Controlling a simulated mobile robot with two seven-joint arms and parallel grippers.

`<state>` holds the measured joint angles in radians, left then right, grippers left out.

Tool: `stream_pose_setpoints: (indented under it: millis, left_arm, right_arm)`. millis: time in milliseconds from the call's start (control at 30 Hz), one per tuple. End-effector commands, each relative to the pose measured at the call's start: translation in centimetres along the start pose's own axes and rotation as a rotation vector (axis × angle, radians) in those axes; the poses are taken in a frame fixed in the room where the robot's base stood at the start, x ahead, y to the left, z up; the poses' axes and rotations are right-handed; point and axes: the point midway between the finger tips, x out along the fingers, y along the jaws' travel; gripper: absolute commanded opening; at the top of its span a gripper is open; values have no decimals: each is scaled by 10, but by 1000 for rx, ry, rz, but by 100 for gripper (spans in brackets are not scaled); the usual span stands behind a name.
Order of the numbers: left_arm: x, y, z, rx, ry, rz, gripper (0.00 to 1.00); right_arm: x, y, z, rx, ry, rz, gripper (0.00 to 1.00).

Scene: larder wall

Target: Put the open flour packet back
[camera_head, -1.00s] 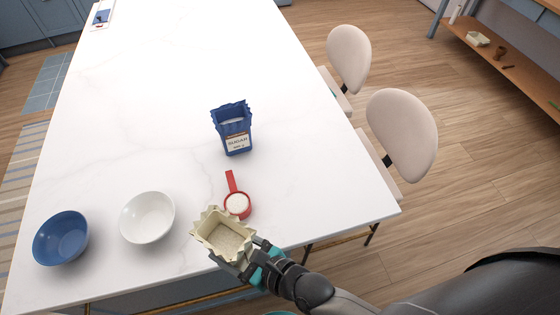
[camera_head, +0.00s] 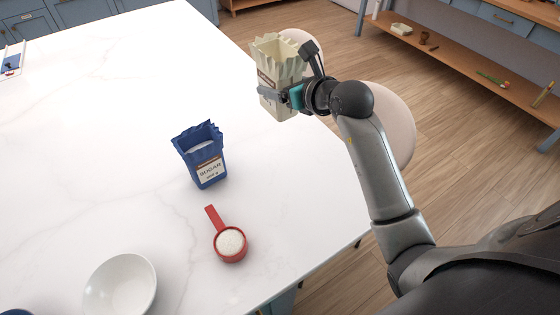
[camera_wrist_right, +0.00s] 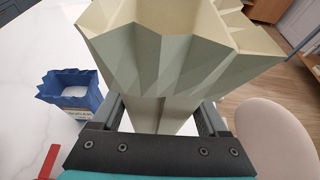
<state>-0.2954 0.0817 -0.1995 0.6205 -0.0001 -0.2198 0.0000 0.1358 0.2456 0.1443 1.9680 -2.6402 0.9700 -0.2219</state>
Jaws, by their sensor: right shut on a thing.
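The open flour packet (camera_head: 277,72) is cream-coloured with a jagged open top and stands upright in my right gripper (camera_head: 285,97), which is shut on it. In the head view it shows over the right edge of the white table; I cannot tell if its base touches the table. In the right wrist view the packet (camera_wrist_right: 175,60) fills the middle between the two fingers (camera_wrist_right: 160,125). Its contents are hidden from both views. My left gripper is not in view.
On the table (camera_head: 100,130) are a blue sugar packet (camera_head: 203,160), a red scoop (camera_head: 230,243) of white powder and a white bowl (camera_head: 120,287). Pale chairs (camera_head: 385,125) stand along the right edge. A wooden shelf (camera_head: 470,65) holding small items is at the back right.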

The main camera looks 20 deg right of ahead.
Motion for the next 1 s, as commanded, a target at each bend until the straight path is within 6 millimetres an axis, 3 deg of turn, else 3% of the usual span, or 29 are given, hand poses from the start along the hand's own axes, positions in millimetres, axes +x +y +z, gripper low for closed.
stream_pose_setpoints:
  millis: [100,200,700,1000]
  left_arm:
    - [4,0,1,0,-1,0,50]
    - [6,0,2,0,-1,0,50]
    - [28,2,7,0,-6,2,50]
    - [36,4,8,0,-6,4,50]
  right_arm:
    - [-3,-11,7,11,-4,-24,0]
    - [-1,-15,0,16,0,-31,0]
    - [47,-14,-116,14,3,-31,0]
    - [59,-15,-145,11,1,-31,0]
